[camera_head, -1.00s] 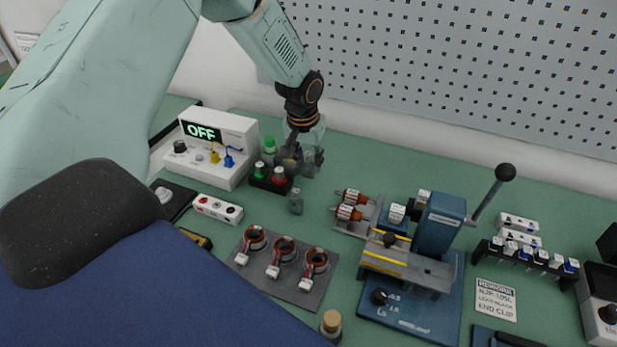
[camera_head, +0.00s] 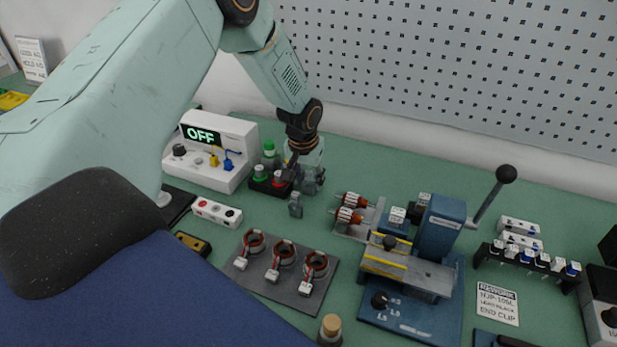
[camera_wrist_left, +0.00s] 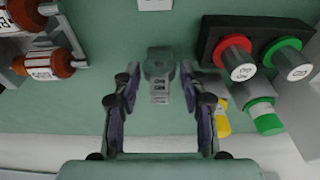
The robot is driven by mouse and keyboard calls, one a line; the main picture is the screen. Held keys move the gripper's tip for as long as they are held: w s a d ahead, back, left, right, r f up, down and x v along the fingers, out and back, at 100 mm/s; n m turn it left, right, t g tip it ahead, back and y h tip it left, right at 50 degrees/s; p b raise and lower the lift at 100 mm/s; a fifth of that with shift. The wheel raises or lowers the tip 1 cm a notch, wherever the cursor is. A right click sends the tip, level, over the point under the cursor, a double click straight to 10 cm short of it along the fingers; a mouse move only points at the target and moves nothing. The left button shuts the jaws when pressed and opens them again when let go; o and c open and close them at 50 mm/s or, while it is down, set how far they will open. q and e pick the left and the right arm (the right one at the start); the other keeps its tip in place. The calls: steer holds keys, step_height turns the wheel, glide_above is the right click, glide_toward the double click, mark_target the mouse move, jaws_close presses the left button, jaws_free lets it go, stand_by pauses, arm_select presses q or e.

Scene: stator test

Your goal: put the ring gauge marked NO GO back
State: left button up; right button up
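My left gripper (camera_head: 308,182) is open, pointing down beside the black stand (camera_head: 262,188). In the left wrist view its fingers (camera_wrist_left: 160,78) are apart on either side of a grey piece (camera_wrist_left: 157,60) with a small printed tag (camera_wrist_left: 160,92), not touching it. The grey piece also shows on the bench in the head view (camera_head: 296,205). The stand holds a red-capped piece (camera_wrist_left: 234,58) and a green-capped piece (camera_wrist_left: 286,58), both with round labels. The label wording is too small to read, so I cannot tell which piece is marked NO GO. My right gripper is not in view.
A white box reading OFF (camera_head: 212,150) stands left of the stand, with a green-ended cylinder (camera_head: 269,149) behind it. Wound rotors on a grey holder (camera_head: 352,229) and a blue press (camera_head: 440,225) stand to the right. A tray of copper rings (camera_head: 300,290) lies in front.

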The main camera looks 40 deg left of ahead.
arm_select(q)
steer(key=shift+o, duration=0.8)
steer(key=shift+w, duration=0.1)
steer(key=p+v, duration=0.1)
steer(key=v, duration=1.1)
steer(key=shift+p, duration=0.35)
steer(key=shift+r, duration=0.15)
